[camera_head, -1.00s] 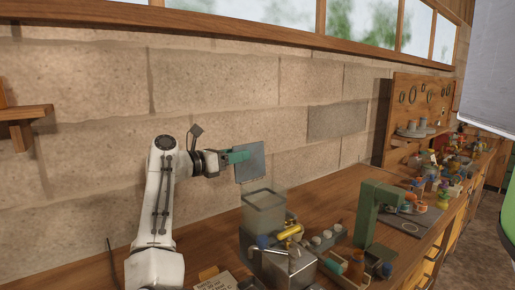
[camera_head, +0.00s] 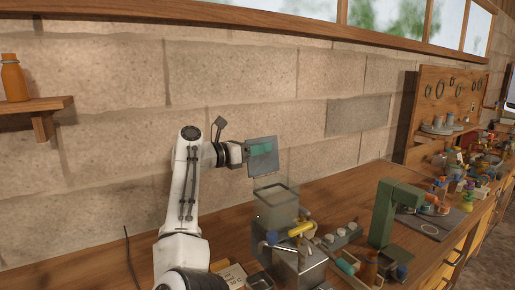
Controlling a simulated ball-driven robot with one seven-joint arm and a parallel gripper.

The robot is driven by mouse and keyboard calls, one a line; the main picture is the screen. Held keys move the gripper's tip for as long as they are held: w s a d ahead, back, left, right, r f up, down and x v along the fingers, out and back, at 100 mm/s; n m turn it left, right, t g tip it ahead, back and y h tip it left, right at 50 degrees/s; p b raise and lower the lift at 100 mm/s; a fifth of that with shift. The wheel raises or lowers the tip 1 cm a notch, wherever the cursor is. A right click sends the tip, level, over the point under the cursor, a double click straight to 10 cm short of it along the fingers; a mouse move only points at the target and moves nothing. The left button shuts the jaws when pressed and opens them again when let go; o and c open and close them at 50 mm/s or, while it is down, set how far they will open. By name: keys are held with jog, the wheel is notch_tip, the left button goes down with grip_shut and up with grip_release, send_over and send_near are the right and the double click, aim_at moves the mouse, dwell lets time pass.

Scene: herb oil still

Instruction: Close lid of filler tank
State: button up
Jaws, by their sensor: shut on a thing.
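The filler tank (camera_head: 277,210) is a clear, box-shaped container with a pale rim, standing on the bench near the middle of the view. Its lid (camera_head: 264,169) is a thin grey square plate, raised and nearly upright above the tank's back rim. My gripper (camera_head: 261,149), with teal fingers, reaches in from the left and is shut on the lid at its upper part. The fingers overlap the face of the lid. I cannot tell how the lid's lower edge meets the tank.
A metal machine with a yellow part (camera_head: 301,229) stands in front of the tank. A green stand (camera_head: 386,211) is to its right. A block wall (camera_head: 230,85) rises behind. An orange bottle (camera_head: 13,80) stands on a wooden shelf (camera_head: 50,105) at far left.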

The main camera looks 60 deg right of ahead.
grip_shut()
